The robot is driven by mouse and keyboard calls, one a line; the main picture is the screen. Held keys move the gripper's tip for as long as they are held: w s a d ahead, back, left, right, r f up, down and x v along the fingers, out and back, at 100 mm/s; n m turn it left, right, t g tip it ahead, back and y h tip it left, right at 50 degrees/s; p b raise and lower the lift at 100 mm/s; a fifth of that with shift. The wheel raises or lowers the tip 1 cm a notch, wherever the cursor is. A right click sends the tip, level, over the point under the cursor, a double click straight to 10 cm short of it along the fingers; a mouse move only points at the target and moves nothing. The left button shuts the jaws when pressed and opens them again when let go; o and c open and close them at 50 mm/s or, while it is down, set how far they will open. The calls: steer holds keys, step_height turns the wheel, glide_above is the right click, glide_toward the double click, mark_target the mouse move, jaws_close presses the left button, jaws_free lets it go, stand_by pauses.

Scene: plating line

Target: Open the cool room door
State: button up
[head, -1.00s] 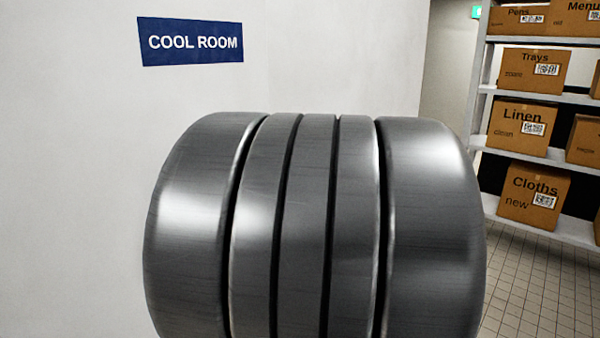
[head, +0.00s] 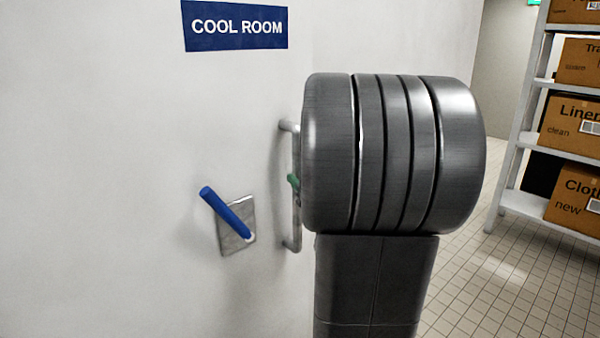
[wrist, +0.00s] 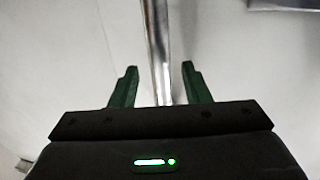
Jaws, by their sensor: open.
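The white cool room door (head: 110,150) fills the left of the head view. A blue lever (head: 226,213) sits slanted on a metal plate (head: 240,222), its free end up to the left. To its right is an upright metal pull bar (head: 291,245), partly hidden by my arm. One green finger of my gripper (head: 293,181) shows at the bar. In the wrist view, my gripper (wrist: 157,68) is open, with a green finger on each side of the bar (wrist: 157,45). Contact with the bar cannot be told. No door gap is visible.
A blue COOL ROOM sign (head: 236,26) is above the lever. A shelf rack (head: 550,207) with cardboard boxes (head: 575,193) stands at the right. Tiled floor (head: 490,275) is clear between my arm and the rack.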

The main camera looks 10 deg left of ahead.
mark_target(297, 172)
steer(key=shift+x, duration=2.05)
jaws_close()
